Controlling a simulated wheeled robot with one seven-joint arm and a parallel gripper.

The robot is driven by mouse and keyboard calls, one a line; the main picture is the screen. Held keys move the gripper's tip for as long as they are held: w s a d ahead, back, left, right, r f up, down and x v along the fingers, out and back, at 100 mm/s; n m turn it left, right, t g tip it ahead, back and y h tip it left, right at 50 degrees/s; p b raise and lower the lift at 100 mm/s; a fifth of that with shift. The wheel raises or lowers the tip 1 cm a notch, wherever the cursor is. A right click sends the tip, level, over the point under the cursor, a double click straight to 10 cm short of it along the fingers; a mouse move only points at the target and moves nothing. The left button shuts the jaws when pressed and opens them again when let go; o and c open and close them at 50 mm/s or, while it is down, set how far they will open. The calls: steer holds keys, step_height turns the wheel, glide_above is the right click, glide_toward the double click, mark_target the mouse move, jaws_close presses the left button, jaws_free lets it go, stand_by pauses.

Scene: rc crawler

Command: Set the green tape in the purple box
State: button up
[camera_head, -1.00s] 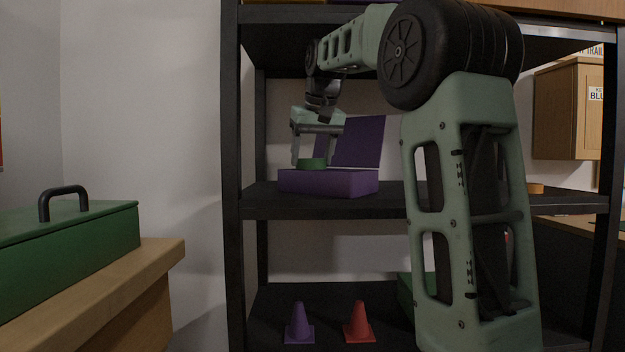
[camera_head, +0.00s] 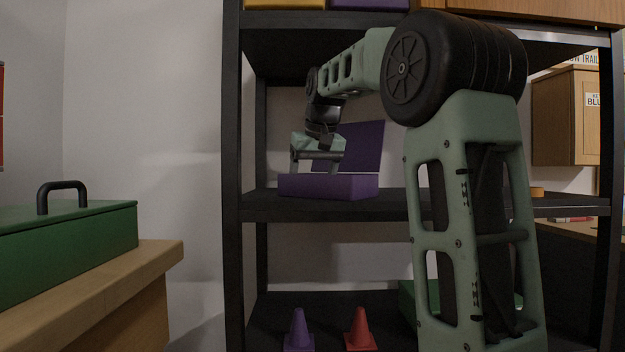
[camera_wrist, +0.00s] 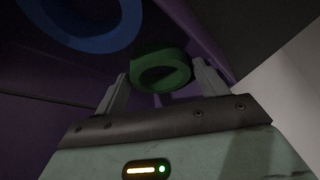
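The purple box (camera_head: 328,187) stands on the middle shelf with its lid (camera_head: 362,146) raised at the back. My gripper (camera_head: 314,170) points down into the box, its fingertips at or below the front wall's rim. In the wrist view my gripper (camera_wrist: 162,76) has its fingers spread wide, with the green tape (camera_wrist: 160,72) between and just beyond the tips. Small gaps show on both sides of the tape. The tape appears to lie inside the box; in the head view the front wall hides it. A blue ring (camera_wrist: 88,22), likely another tape, lies beside it.
The black shelf (camera_head: 390,202) has an upright post (camera_head: 232,180) left of the box and another shelf above my arm. A purple cone (camera_head: 299,330) and a red cone (camera_head: 360,330) stand below. A green toolbox (camera_head: 70,245) sits on a wooden bench at left.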

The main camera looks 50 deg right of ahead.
steer(key=shift+r, duration=0.1)
steer(key=p+v, duration=0.3)
steer(key=v, duration=0.4)
steer(key=shift+r, duration=0.3)
stand_by(0.5)
